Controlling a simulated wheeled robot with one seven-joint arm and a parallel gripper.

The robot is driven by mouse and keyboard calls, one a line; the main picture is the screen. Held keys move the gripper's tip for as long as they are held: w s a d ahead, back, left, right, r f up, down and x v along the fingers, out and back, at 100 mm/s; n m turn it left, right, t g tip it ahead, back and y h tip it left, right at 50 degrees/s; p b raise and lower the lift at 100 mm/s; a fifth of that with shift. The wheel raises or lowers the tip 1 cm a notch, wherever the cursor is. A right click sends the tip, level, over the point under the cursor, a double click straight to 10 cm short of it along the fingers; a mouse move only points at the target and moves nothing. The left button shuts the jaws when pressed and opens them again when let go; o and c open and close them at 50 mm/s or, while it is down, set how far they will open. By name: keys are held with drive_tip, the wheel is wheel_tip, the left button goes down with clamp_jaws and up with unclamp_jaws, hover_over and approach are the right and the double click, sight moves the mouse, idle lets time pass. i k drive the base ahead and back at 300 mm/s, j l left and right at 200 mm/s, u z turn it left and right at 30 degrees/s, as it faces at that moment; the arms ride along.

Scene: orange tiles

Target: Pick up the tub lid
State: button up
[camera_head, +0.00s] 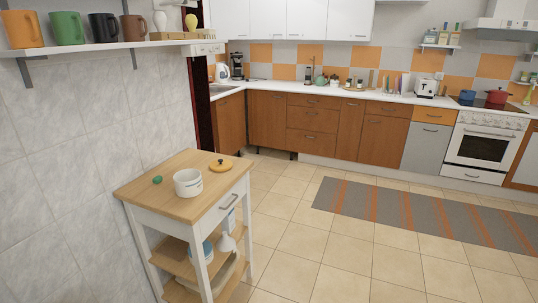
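A round orange-yellow lid with a small dark knob (221,165) lies flat on the wooden top of a small white cart (165,202), near its back right edge. I take it to be the tub lid. A white round tub (188,183) stands open on the same top, a little in front of the lid and to its left, apart from it. My gripper is not in this view.
A small green object (157,180) lies left of the tub. The cart stands by a grey tiled wall, under a shelf of mugs (66,28). Its lower shelves hold several items. Tiled floor (345,255) is clear right of the cart; a striped rug (420,212) lies beyond.

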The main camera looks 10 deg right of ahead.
sight(220, 164)
drive_tip(key=i+l+z, duration=0.15)
drive_tip(key=i+z, duration=0.75)
drive_tip(key=i+u, duration=0.35)
drive_tip(key=i, duration=0.15)
drive_tip(key=i+l+u, duration=0.15)
drive_tip(key=i+u, duration=0.2)
drive_tip(key=i, duration=0.15)
